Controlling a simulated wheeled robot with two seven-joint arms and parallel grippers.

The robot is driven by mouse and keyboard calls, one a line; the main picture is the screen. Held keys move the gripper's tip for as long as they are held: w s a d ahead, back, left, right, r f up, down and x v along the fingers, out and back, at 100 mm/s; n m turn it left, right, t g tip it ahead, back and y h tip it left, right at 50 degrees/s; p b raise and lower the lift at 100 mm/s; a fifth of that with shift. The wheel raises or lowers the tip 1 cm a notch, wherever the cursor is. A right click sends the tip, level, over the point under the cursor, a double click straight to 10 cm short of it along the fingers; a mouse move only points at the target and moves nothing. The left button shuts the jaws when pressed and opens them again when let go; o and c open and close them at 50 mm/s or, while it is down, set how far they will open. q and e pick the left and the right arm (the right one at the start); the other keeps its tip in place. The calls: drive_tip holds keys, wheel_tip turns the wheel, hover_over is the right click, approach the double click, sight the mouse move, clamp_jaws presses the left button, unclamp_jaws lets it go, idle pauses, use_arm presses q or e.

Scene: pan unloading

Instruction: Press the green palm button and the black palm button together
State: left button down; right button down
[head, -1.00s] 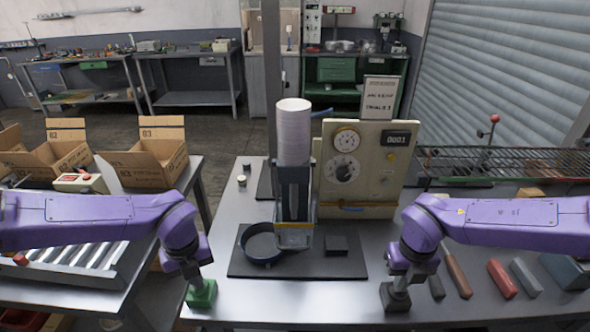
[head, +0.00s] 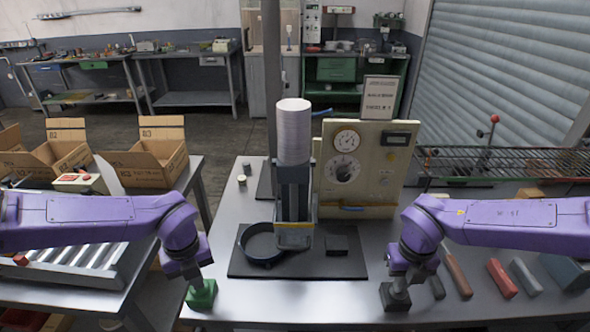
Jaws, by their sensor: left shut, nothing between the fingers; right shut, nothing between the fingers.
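The green palm button (head: 201,297) stands at the front left of the steel table. My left gripper (head: 197,279) points down on top of it, shut, and appears to touch it. The black palm button (head: 395,299) stands at the front right of the same table. My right gripper (head: 394,280) points down on it, shut, and also appears to touch it. The fingertips are partly hidden, so I cannot tell how far either button is pressed.
A press with a tall white stack (head: 294,135) stands between my arms. A dark ring-shaped pan (head: 262,258) and a black block (head: 336,245) are on the dark base plate (head: 300,270). A cream gauge panel (head: 372,185) stands behind. Tools lie right of my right gripper.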

use_arm(q)
drive_tip(key=shift+r, duration=0.3)
use_arm(e)
drive_tip(key=shift+r, duration=0.25)
use_arm(q)
drive_tip(key=shift+r, duration=0.1)
use_arm(e)
drive_tip(key=shift+r, duration=0.15)
use_arm(q)
drive_tip(key=shift+f, duration=0.3)
use_arm(e)
drive_tip(key=shift+f, duration=0.3)
idle(1.3)
use_arm(q)
drive_tip(key=shift+f, duration=0.2)
use_arm(e)
drive_tip(key=shift+f, duration=0.2)
idle(0.4)
use_arm(q)
drive_tip(key=shift+r, duration=0.3)
use_arm(e)
drive_tip(key=shift+r, duration=0.35)
use_arm(q)
drive_tip(key=shift+r, duration=0.25)
use_arm(e)
drive_tip(key=shift+r, duration=0.2)
idle(1.3)
